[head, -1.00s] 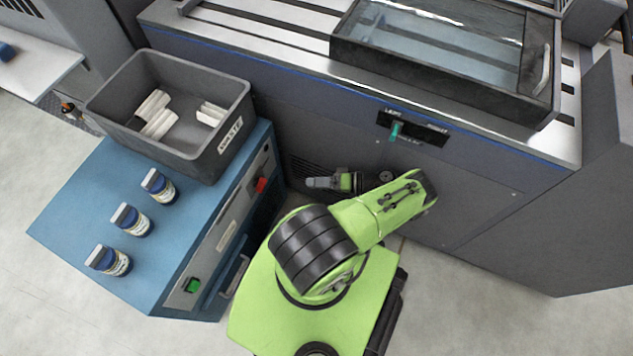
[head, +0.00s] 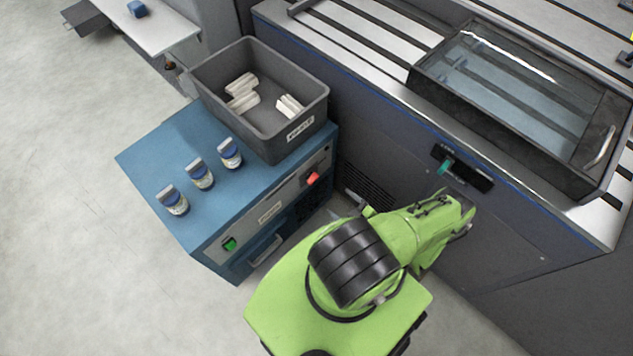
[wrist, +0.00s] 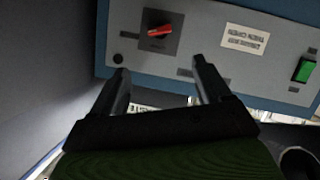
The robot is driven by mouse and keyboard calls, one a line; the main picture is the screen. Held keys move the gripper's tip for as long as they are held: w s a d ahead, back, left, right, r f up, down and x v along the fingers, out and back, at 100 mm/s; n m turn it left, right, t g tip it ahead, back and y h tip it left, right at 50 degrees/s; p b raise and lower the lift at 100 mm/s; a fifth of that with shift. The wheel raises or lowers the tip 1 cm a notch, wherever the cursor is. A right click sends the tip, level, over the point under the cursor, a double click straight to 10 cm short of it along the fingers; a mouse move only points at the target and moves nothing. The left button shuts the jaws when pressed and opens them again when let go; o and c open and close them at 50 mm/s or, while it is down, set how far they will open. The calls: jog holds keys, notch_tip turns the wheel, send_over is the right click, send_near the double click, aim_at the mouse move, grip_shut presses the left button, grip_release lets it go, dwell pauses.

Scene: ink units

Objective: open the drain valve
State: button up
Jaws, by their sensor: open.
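A red handle (wrist: 160,31) sits on a dark square plate on the blue cabinet's front panel. In the wrist view it lies nearly level, tilted slightly. It shows small in the head view (head: 313,178). Its label is not legible, so I cannot confirm that it is the drain valve. My gripper (wrist: 161,68) is open and empty, its fingertips below the red handle in the wrist view and apart from it. In the head view my arm mostly hides the gripper.
The panel also has a green switch (wrist: 305,70) and a pale label (wrist: 245,40). A grey bin (head: 260,110) with white pieces and several blue-capped jars (head: 201,174) stand on the blue cabinet (head: 150,158).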

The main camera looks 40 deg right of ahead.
aim_at(315, 180)
jog(key=b+x, duration=0.2)
jog(key=x, duration=0.3)
jog(key=b+x, duration=0.2)
jog(key=x, duration=0.3)
jog(key=b+x, duration=0.3)
jog(key=x, duration=0.2)
jog(key=shift+f, duration=0.35)
jog(key=shift+w, duration=0.35)
jog(key=c, duration=1)
jog(key=m+y, duration=0.2)
jog(key=shift+d+m, duration=0.15)
jog(key=shift+m, duration=0.25)
jog(key=shift+c, duration=0.2)
